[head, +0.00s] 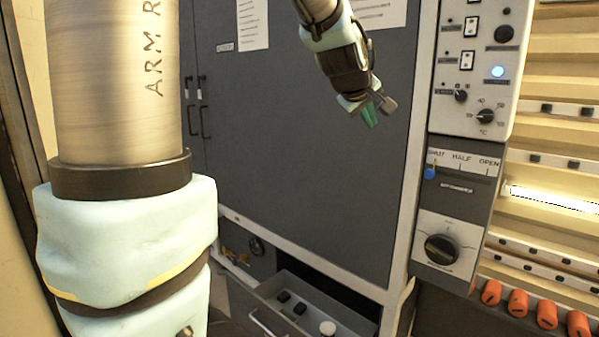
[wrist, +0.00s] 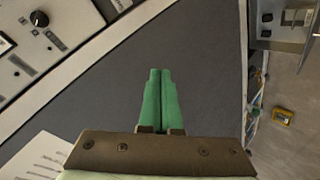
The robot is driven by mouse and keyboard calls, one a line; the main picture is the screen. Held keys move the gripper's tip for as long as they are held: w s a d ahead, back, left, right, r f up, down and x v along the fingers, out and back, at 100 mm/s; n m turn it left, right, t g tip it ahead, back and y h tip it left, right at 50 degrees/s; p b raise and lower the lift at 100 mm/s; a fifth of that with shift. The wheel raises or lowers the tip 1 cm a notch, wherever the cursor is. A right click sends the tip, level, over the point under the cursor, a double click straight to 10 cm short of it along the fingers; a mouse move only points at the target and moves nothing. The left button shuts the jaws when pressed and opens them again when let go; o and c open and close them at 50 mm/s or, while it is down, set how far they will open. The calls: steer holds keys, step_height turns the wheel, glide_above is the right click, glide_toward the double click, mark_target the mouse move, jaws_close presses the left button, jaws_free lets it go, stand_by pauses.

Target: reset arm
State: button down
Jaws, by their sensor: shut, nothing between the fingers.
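My gripper (head: 376,110) hangs in front of the dark grey cabinet door (head: 300,190), at the upper middle of the head view. In the wrist view my gripper (wrist: 160,72) shows two green fingers pressed together, with nothing between them. The grey door panel (wrist: 212,62) lies beyond the fingertips there. My arm fills the left of the head view.
A control panel (head: 478,60) with knobs, switches and a lit blue button is right of the door. Below it are a blue-handled slider (head: 430,173) and a black dial (head: 441,249). An open drawer (head: 300,310) juts out at the bottom. Orange knobs (head: 547,314) line the lower right.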

steer(key=s+a+f+m+g+y, duration=0.3)
steer(key=s+a+f+g+y, duration=0.15)
steer(key=a+f, duration=0.95)
steer(key=s+a+f+m+g+y, duration=0.1)
steer(key=s+a+f+m+g, duration=0.1)
steer(key=s+a+f, duration=0.7)
steer(key=s+f+g, duration=0.1)
steer(key=s, duration=0.3)
steer(key=shift+f, duration=0.4)
